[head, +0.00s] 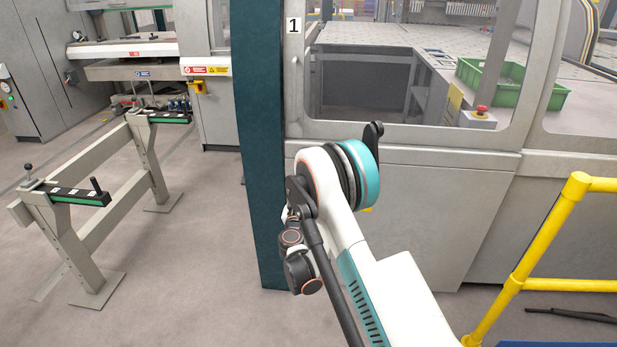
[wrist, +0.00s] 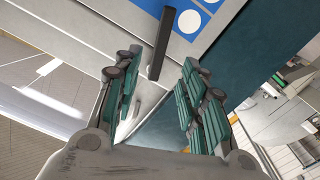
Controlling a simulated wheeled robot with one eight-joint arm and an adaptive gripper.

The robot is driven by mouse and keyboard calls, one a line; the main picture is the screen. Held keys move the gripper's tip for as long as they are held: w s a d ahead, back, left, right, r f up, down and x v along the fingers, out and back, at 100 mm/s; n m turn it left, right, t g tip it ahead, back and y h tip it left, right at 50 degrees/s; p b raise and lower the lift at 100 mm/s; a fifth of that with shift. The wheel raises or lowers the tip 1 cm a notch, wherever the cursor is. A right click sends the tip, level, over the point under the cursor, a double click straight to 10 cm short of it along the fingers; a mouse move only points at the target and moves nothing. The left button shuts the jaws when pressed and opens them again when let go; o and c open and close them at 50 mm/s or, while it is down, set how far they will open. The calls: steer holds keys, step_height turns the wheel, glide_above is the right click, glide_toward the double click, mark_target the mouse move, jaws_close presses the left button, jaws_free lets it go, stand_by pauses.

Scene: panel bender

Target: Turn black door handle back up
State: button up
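The black door handle (wrist: 160,46) shows in the wrist view as a dark bar on a pale grey surface, slanting a little from upper right to lower left. A blue label with white discs is beside its upper end. My gripper (wrist: 163,66) is open, with its green-padded fingers on either side of the handle's lower part. I cannot tell whether either finger touches it. In the head view the grey machine door (head: 405,155) with its window stands ahead, and my arm hides the handle and the gripper.
A dark teal post (head: 262,150) stands left of the door. A yellow railing (head: 540,245) is at the right. A grey stand (head: 150,165) with green-edged supports is at the left, with open floor before it. A green crate (head: 510,88) shows behind the window.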

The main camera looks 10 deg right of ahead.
steer(key=shift+f+b+x, duration=0.15)
steer(key=shift+b+x, duration=0.85)
steer(key=shift+x, duration=2.4)
steer(key=shift+f+b+x, duration=0.15)
steer(key=shift+b+x, duration=0.85)
steer(key=shift+x, duration=2.4)
jaws_close()
